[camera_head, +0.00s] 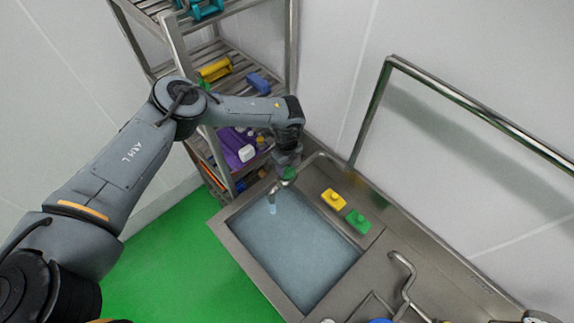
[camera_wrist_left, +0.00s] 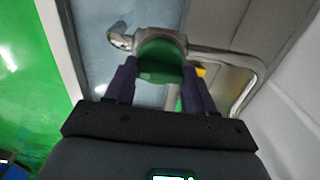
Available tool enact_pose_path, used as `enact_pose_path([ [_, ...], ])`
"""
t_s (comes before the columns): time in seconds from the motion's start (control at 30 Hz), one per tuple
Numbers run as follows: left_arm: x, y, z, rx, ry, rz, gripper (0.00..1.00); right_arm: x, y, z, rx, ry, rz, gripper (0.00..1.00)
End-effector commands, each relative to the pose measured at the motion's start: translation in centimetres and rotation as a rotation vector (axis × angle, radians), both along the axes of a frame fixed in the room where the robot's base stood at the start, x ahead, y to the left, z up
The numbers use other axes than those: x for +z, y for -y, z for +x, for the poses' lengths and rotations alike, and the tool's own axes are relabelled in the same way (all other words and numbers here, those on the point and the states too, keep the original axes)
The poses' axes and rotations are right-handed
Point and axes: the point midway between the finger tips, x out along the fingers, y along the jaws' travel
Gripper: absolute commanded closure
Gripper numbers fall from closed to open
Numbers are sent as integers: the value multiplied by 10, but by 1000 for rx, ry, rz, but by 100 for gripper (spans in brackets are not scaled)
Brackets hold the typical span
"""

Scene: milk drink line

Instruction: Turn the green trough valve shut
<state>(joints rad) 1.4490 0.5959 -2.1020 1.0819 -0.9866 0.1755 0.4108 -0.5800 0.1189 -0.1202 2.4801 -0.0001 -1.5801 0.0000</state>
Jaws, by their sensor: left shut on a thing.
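The green trough valve (camera_wrist_left: 160,62) sits on the metal tap pipe and fills the space between the two dark fingers of my left gripper (camera_wrist_left: 158,88) in the left wrist view. The gripper is shut on it. In the head view the left gripper (camera_head: 287,172) reaches down to the valve at the far corner of the trough (camera_head: 247,262), and only a little green of the valve (camera_head: 289,174) shows. A pale blue streak (camera_head: 271,208) hangs below the spout, above the bluish liquid in the trough. My right gripper is not in view.
A yellow block (camera_head: 333,199) and a green block (camera_head: 358,221) lie on the trough's right ledge. A second bent pipe (camera_head: 403,275) stands at the lower right. A metal shelf rack (camera_head: 183,62) with coloured items stands behind my left arm. The wall is close on the right.

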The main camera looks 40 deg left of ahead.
Motion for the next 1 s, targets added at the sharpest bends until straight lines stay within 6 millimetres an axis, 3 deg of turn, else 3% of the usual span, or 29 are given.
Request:
enact_pose_path([
  [0.27, -1, 0, 0, -168, -2, -3, 76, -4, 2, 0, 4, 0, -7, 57],
  [1.0, -1, 1, 0, -866, 0, -3, 76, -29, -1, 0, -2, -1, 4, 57],
])
